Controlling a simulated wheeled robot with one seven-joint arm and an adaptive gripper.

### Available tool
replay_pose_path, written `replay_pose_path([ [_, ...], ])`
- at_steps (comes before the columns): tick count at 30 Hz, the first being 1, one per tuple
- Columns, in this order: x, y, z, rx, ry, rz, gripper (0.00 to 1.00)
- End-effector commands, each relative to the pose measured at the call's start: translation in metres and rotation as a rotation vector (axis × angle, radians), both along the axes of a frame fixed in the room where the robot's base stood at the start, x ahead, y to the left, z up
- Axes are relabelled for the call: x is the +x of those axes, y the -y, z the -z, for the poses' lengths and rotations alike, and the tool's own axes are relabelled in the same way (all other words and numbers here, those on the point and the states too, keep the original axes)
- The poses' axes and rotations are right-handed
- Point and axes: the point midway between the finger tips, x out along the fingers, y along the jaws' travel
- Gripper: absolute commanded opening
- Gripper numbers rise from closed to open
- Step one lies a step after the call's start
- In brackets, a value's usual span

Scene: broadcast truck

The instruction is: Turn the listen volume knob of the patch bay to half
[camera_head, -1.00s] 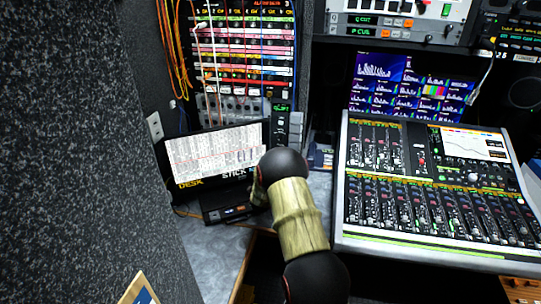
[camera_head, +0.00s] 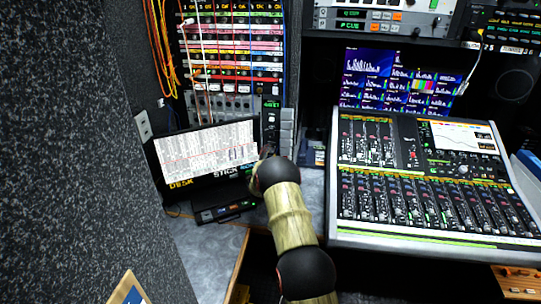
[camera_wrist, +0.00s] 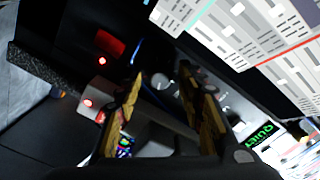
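The patch bay (camera_head: 232,62), with coloured label strips and hanging cables, stands at the back left. Below its strips is a grey panel with small round knobs (camera_head: 225,104). I cannot tell which knob is the listen volume or how it is set. My arm reaches toward the black unit with a green display right of this panel, and hides most of my gripper in the head view. In the wrist view my gripper (camera_wrist: 163,105) is open, its two yellowish finger pads apart. A small rounded grey part (camera_wrist: 160,82) shows beyond the gap; I cannot tell if it is a knob.
A monitor (camera_head: 205,152) stands left of my arm, with a small black device (camera_head: 224,211) before it. A mixing console (camera_head: 428,180) fills the right side. A dark carpeted wall (camera_head: 70,150) closes the left. Orange cables (camera_head: 160,50) hang beside the patch bay.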

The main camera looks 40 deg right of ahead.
Motion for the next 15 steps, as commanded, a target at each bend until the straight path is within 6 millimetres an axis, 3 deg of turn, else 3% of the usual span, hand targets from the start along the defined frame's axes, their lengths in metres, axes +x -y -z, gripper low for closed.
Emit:
replay_pose_path([
  [5,-0.0002,0.0000,-0.0001,0.000,0.000,0.000,0.39],
  [15,-0.0003,-0.0001,0.0001,0.000,0.000,0.000,0.20],
])
